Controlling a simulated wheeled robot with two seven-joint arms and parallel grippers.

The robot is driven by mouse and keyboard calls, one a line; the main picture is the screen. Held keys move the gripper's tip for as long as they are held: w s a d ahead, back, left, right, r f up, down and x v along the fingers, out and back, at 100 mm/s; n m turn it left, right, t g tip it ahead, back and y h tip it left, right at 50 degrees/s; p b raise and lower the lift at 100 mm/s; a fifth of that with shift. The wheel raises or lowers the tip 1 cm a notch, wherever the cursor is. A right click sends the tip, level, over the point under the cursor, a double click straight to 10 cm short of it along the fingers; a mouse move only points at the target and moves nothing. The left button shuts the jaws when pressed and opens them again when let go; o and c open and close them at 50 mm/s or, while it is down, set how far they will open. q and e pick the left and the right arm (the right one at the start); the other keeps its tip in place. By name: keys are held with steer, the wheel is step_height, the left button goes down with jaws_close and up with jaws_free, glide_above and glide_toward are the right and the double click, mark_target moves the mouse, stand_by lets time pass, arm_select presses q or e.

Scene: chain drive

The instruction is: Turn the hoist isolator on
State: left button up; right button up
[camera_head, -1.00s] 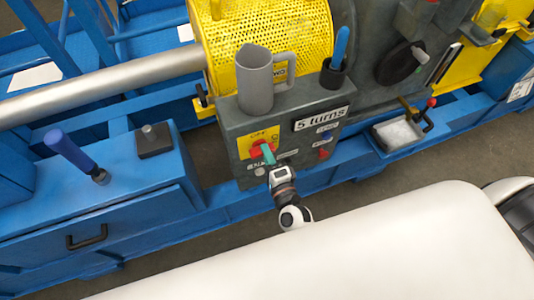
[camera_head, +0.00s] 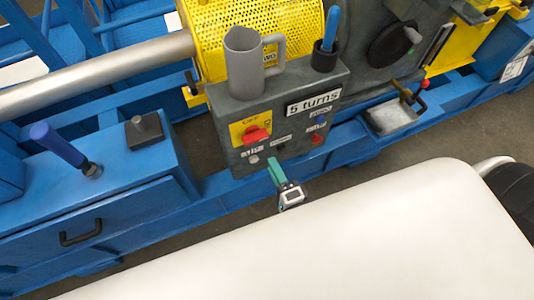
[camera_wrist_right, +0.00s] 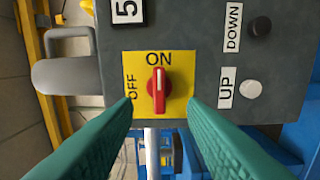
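The hoist isolator is a red knob (camera_head: 256,136) on a yellow plate (camera_head: 237,132) on the grey control box's front. In the right wrist view, the knob (camera_wrist_right: 157,90) stands upright in the picture, its white line towards the word ON. The word OFF is at the plate's left there. My right gripper (camera_head: 273,161) has teal fingers and is in front of the box, below the knob in the head view. In the right wrist view, its fingers (camera_wrist_right: 161,101) are wide apart with nothing between them, back from the knob. My left gripper is not in view.
A white UP button (camera_wrist_right: 250,89) and a black DOWN button (camera_wrist_right: 261,26) sit near the knob. A grey jug (camera_head: 246,75) and a dark cup (camera_head: 325,58) holding a blue-handled tool stand on the box. A "5 turns" sign (camera_head: 314,103) is on its front.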

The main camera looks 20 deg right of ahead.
steer(key=shift+s, duration=1.2)
steer(key=s+f+n+g+y, duration=0.15)
steer(key=f+n, duration=0.25)
steer(key=f, duration=0.4)
steer(key=s+d+f+n+g, duration=0.1)
steer(key=s+f+n+g, duration=0.2)
steer(key=f, duration=0.4)
steer(key=s+f+n+g+y, duration=0.1)
steer(key=f+n+g, duration=0.25)
steer(key=f, duration=0.45)
steer(key=s+d+f+n+g+h, duration=0.1)
steer(key=s+d+f+n+g, duration=0.1)
steer(key=s+f, duration=0.3)
steer(key=s+d+f+n+g+h, duration=0.1)
steer(key=s+d+f+n+g, duration=0.2)
steer(key=s, duration=0.4)
steer(key=s+d+f+n+g+h+p, duration=0.1)
steer(key=s+d+f+n+g, duration=0.2)
steer(key=s+f, duration=0.4)
steer(key=shift+f+n+g, duration=0.25)
steer(key=shift+n+g, duration=0.25)
steer(key=shift+n, duration=0.35)
steer(key=shift+d, duration=0.1)
